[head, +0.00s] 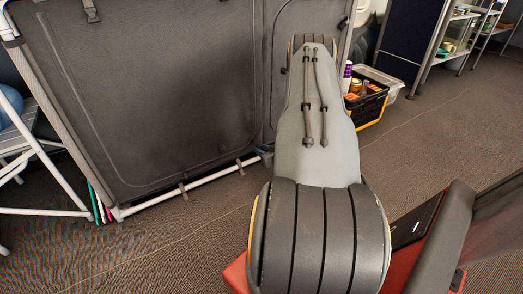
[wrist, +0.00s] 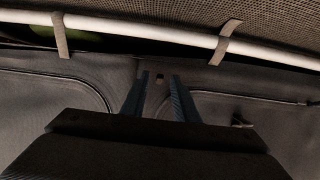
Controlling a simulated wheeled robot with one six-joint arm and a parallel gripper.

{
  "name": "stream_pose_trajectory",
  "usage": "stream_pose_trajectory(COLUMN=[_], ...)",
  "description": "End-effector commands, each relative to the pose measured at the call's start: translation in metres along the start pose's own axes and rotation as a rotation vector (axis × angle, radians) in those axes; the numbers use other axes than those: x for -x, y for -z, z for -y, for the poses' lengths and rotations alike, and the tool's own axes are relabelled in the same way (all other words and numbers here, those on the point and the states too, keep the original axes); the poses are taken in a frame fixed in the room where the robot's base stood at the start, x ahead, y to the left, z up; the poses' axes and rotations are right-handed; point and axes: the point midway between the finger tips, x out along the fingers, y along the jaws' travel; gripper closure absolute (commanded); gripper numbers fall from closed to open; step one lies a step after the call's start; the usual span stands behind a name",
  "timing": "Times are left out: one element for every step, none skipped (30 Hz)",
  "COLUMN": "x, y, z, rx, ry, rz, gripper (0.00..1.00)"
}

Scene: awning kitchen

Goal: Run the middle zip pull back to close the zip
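In the wrist view my gripper (wrist: 160,76) points at a dark fabric panel (wrist: 215,82), its two blue-grey fingers apart. A curved seam (wrist: 85,80) lies to the left. In the head view the dark panels (head: 150,80) stand upright, and my arm hides my gripper.
A white pole (wrist: 150,29) with strap loops (wrist: 61,35) crosses the wrist view; it runs along the panel's bottom in the head view (head: 160,199). A black crate (head: 368,108) with bottles stands to the right, a white folding frame (head: 45,155) to the left. The carpet between is clear.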

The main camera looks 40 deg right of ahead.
Motion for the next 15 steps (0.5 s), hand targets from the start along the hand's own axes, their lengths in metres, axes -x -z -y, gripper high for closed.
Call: stream_pose_trajectory(x=[0.005,0.008,0.013,0.018,0.023,0.029,0.035,0.039,0.046,0.05,0.054,0.059,0.063,0.066,0.069], y=[0.001,0.001,0.001,0.002,0.002,0.002,0.002,0.002,0.002,0.002,0.002,0.002,0.001,0.001,0.001], z=[-0.001,-0.001,-0.001,-0.001,-0.001,-0.001,-0.001,-0.001,-0.001,-0.001,-0.001,-0.001,-0.001,0.0,0.0], rx=[-0.001,-0.001,-0.002,-0.002,-0.003,-0.003,-0.003,-0.003,-0.003,-0.003,-0.003,-0.003,-0.003,-0.002,-0.001], ry=[-0.001,-0.001,-0.001,-0.001,-0.001,-0.002,-0.002,-0.002,-0.002,-0.002,-0.002,-0.002,-0.002,-0.001,0.0], rz=[0.001,0.001,0.001,0.001,0.001,0.001,0.002,0.002,0.002,0.001,0.001,0.002,0.002,0.003,0.002], gripper=[0.73,0.73,0.73,0.73,0.73,0.73,0.73,0.73,0.73,0.73,0.73,0.73,0.73,0.73,0.73])
